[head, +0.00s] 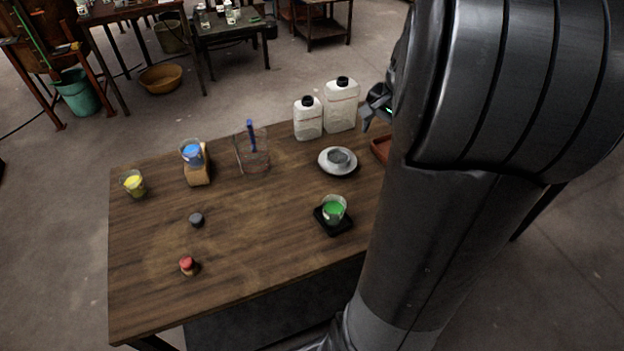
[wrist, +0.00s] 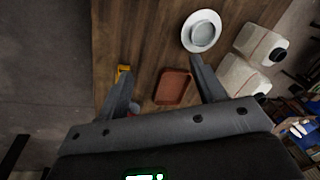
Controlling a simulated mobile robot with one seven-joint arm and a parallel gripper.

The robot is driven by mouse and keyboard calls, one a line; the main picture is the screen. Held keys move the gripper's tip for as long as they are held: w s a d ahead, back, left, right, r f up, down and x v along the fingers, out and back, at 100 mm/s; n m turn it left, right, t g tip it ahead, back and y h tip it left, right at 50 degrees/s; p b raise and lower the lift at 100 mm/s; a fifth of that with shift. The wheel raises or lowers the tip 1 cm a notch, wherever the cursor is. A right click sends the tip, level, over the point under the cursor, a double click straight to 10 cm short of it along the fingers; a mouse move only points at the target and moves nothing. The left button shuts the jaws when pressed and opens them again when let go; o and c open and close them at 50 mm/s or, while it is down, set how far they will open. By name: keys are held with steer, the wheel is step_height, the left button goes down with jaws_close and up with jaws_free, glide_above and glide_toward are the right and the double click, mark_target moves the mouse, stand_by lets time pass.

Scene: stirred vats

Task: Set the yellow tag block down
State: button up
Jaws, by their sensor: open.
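My gripper (wrist: 162,68) is open, with nothing between its two spread fingers in the wrist view. In the head view the gripper (head: 375,106) shows partly at the table's far right, the rest hidden behind my arm. A small yellow block (wrist: 122,71) shows in the wrist view just past the tip of the left finger, which partly covers it. It appears to be on the wooden table, near its edge; whether the finger touches it I cannot tell. The block is hidden in the head view.
A reddish-brown tray (wrist: 173,86) lies below the gap between the fingers. A white dish (head: 338,161) and two white jugs (head: 341,106) stand nearby. A green-filled beaker (head: 334,209) sits on a black pad. The front middle of the table (head: 255,240) is clear.

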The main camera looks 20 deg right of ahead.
steer(key=s+a+r+n+t, duration=0.1)
steer(key=s+a+r+n, duration=0.1)
steer(key=s+a+n, duration=0.2)
steer(key=s+a+r+n+t, duration=0.1)
steer(key=s+a+n, duration=0.3)
steer(key=a, duration=0.7)
steer(key=s+a+r+n+t, duration=0.1)
steer(key=s+a+r+n, duration=0.2)
steer(key=a, duration=0.5)
steer(key=shift+s+r+n, duration=0.4)
steer(key=shift+s+r, duration=0.2)
steer(key=shift+s, duration=0.6)
